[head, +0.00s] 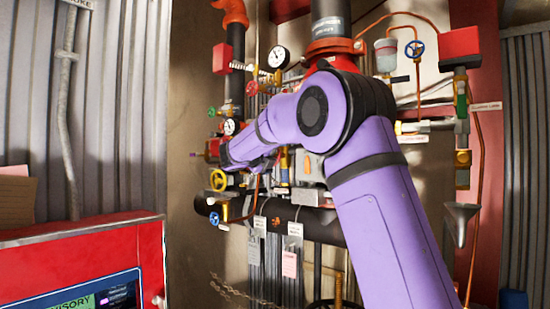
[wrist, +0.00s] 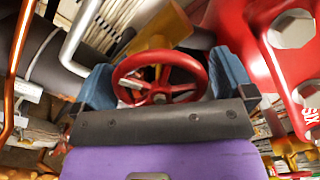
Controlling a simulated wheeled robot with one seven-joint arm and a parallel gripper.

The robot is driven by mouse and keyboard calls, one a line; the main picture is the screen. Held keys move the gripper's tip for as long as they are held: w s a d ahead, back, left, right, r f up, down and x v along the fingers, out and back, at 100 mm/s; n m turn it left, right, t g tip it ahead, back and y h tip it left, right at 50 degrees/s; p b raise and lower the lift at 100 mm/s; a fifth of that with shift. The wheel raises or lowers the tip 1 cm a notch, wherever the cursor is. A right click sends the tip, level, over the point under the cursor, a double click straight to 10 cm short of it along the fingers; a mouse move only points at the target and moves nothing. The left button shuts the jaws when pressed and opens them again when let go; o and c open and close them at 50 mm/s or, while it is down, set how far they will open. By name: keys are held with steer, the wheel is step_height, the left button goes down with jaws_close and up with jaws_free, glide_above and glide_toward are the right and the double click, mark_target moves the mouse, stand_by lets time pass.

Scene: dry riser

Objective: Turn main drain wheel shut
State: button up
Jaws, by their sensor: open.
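In the wrist view a red spoked handwheel (wrist: 160,97) sits between the two blue-grey fingers of my gripper (wrist: 166,80). The fingers are apart, one on each side of the rim. I cannot tell whether either touches it. A yellow-brown part shows behind the wheel. No label naming it as the main drain wheel is readable. In the head view my purple arm reaches left into the pipework, and the fingers and this wheel cannot be made out there.
In the head view a yellow handwheel (head: 218,180) and a blue one (head: 214,218) are left of my forearm. Gauges (head: 278,57), a black horizontal pipe (head: 325,224) and hanging tags crowd the riser. A red panel with a screen (head: 95,268) stands at lower left.

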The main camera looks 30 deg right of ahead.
steer(key=shift+w+d, duration=0.15)
steer(key=shift+d, duration=0.3)
steer(key=c, duration=0.8)
